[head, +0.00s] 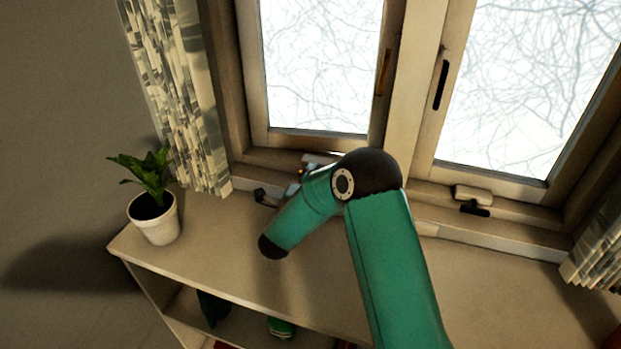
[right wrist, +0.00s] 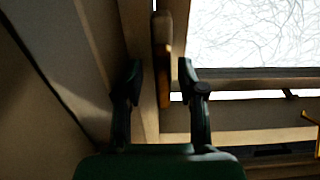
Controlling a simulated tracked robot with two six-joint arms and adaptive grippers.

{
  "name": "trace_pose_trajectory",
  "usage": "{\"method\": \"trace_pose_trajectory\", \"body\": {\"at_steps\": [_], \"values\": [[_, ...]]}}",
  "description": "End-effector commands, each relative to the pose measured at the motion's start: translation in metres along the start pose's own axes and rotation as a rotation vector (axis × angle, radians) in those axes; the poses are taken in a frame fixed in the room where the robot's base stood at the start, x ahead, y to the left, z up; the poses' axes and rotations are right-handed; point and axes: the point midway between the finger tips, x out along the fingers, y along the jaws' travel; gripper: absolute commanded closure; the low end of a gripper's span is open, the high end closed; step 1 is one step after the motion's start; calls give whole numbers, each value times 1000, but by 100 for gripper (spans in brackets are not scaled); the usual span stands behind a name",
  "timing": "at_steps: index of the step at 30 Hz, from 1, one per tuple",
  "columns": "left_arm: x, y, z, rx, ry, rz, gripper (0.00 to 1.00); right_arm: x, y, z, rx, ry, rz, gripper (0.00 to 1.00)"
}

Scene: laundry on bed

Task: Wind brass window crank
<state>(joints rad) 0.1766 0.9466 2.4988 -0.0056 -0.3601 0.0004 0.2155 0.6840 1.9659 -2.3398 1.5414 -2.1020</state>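The brass window crank cannot be made out for sure. A small brass-coloured piece (right wrist: 313,120) shows at the right edge of the right wrist view. In the head view a pale housing (head: 318,158) sits on the left window's sill, partly hidden by my right arm, with small orange bits and a dark piece (head: 264,196) beside it. I cannot tell whether the dark piece is crank or gripper. My right gripper (right wrist: 160,76) has its fingers apart, with nothing gripped. A tan and brass upright bar (right wrist: 163,62) shows between the fingertips; its distance is unclear. My left gripper is out of view.
A potted plant (head: 156,218) stands at the left end of the shelf top (head: 215,262). A patterned curtain (head: 178,95) hangs left of the windows. The right window has a black handle (head: 440,86) and a dark crank (head: 474,209). The shelf top's front is clear.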

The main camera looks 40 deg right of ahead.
Motion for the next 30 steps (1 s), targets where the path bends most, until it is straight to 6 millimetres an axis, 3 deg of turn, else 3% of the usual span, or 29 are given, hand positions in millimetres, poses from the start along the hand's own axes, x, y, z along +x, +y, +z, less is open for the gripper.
{"method": "trace_pose_trajectory", "body": {"at_steps": [8, 21, 30], "values": [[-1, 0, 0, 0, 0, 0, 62, -22, -1, 1, 0, -4, -1, 60], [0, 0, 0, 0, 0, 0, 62, -104, 1, 0, -2, -4, 1, 60], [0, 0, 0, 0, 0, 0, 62, -121, 2, -1, -1, 0, 1, 60]]}}
